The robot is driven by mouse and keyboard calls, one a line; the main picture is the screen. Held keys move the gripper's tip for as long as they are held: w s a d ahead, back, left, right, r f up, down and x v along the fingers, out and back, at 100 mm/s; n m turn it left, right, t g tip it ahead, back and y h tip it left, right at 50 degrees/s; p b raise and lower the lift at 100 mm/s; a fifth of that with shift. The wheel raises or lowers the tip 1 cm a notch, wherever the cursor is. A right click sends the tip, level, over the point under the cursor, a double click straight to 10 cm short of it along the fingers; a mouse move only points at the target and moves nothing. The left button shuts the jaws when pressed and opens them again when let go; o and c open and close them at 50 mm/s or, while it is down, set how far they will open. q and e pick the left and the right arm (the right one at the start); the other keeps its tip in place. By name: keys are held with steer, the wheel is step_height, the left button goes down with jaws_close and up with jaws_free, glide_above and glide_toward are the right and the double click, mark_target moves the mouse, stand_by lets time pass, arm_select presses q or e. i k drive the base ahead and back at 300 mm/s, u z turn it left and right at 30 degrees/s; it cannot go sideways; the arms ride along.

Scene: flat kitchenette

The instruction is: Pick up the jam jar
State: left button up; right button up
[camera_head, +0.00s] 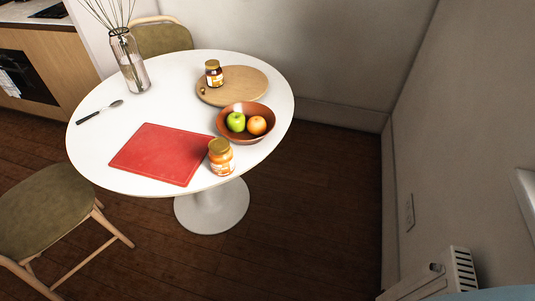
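Two glass jars with gold lids and pale labels stand upright on the white round table (102,157). A smaller jar with dark brown-red contents (214,74) is on the round wooden board at the back. A larger jar with orange contents (221,158) stands near the table's front right edge, next to the red cutting board. The labels are too small to read, so I cannot tell for sure which one is the jam jar. Neither of my grippers is in view.
A brown bowl (262,137) with a green apple and an orange sits between the jars. Chairs (45,210) stand left and behind. Floor right of the table is clear.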

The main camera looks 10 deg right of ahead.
mark_target(222, 158)
steer(key=z, duration=0.85)
steer(key=i, duration=0.8)
steer(key=z, duration=0.45)
steer(key=k, duration=1)
steer(key=u, duration=1.5)
steer(key=i, duration=0.5)
steer(key=z, duration=0.05)
